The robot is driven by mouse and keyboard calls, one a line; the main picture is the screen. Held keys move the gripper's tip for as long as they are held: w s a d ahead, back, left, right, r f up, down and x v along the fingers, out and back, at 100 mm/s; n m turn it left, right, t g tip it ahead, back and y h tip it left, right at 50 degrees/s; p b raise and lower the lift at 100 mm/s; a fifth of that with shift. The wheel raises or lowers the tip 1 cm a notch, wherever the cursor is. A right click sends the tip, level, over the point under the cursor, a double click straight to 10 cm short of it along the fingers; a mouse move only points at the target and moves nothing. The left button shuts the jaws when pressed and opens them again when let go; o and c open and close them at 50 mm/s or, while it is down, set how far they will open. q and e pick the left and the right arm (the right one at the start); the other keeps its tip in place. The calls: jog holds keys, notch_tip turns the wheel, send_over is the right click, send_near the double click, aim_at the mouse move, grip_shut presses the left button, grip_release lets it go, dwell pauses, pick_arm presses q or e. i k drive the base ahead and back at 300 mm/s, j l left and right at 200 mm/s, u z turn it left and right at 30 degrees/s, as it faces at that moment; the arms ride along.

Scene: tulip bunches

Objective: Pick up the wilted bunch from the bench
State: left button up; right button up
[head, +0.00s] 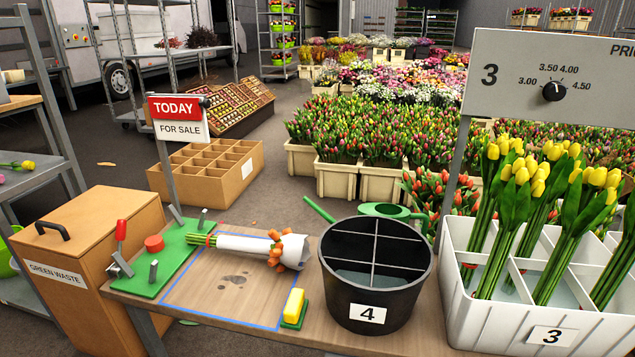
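A bunch wrapped in white paper (245,244) lies on its side on the bench (225,285). Its green stems, with a red band, point left toward a green board. Its orange flower heads droop around the right end of the wrap. It lies across the upper part of a blue outlined rectangle on the bench top. Neither of my grippers is in view.
The green board (165,262) carries a red-handled lever and a red knob. A yellow and green block (294,308) and a black bucket (375,290) marked 4 stand right of the bunch. A white crate (455,290) marked 3 holds yellow tulips. A green waste bin (85,290) stands left.

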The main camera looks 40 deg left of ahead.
aim_at(288, 250)
jog(key=u, duration=1.6)
jog(key=i+j+u, duration=0.15)
jog(key=i+j, duration=0.15)
jog(key=j, duration=0.2)
